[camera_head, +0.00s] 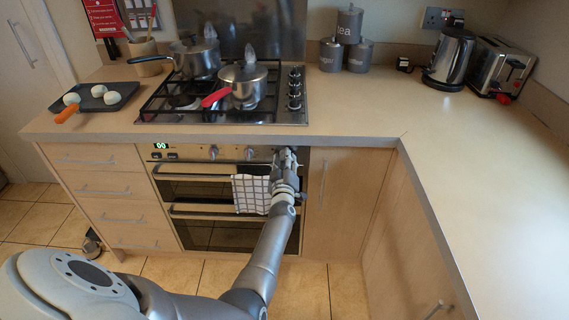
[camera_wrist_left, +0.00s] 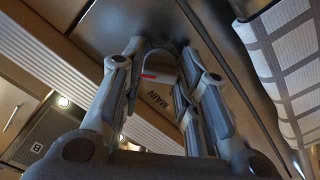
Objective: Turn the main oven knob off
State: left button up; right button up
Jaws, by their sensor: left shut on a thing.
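The oven (camera_head: 205,190) is built in under the counter. Its control panel carries several round knobs and a green display. My left gripper (camera_head: 287,156) is at the right end of this panel and hides the knob there. In the left wrist view, the main oven knob (camera_wrist_left: 160,68) sits between the fingers of my left gripper (camera_wrist_left: 158,60), which are shut on it. The knob is light grey with a red mark, and the word MAIN shows beside it. My right gripper is not in view.
A checked towel (camera_head: 250,193) hangs on the oven door just left of my left gripper; it also shows in the wrist view (camera_wrist_left: 285,70). Above are the hob (camera_head: 160,115) and a red-handled pan (camera_head: 243,84). The right counter (camera_head: 480,180) is largely clear.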

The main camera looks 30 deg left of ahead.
pick_arm(q)
jog(key=n+b, duration=0.3)
jog(key=n, duration=0.7)
jog(key=shift+d+f, duration=0.1)
jog(key=shift+n, duration=0.4)
jog(key=o, duration=1)
jog(key=shift+r, duration=0.2)
